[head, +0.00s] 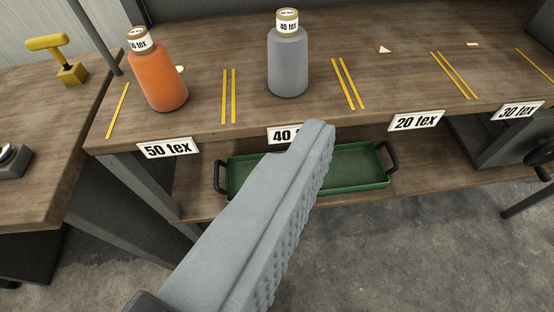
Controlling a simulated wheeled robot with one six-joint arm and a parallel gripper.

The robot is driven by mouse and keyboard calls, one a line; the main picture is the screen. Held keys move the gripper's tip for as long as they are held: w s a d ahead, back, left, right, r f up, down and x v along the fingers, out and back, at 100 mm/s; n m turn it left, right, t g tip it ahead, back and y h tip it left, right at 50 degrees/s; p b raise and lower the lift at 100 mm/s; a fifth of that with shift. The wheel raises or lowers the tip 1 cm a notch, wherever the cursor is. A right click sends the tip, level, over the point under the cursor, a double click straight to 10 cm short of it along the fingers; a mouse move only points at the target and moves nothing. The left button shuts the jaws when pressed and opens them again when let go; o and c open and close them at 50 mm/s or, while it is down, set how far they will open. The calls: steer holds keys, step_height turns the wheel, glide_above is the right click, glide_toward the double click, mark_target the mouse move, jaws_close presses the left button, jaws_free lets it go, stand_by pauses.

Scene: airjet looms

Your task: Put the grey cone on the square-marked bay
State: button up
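The grey cone (288,62) stands upright on the wooden shelf in the bay above the partly hidden 40 tex label. Its top carries a 40 tex band. A small pale mark that looks four-sided (472,44) lies at the back of the empty bay by the 30 tex label (520,111); its exact shape is hard to tell. One grey, studded finger of my gripper (316,130) points up in front of the shelf, below the grey cone and apart from it. The other finger does not show, and nothing held is visible.
An orange cone (157,72) stands in the left bay, partly covering a pale mark. The 20 tex bay is empty, with a triangular mark (384,49). Yellow lines divide the bays. A green tray (347,165) sits on the lower shelf. A yellow-handled tool (70,72) stands on the left table.

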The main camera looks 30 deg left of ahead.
steer(key=s+d+m+t+h, duration=0.1)
steer(key=s+d+t, duration=0.1)
steer(key=s, duration=0.6)
steer(key=shift+f+m+t, duration=0.3)
steer(key=shift+m+t, duration=0.1)
steer(key=shift+t, duration=0.1)
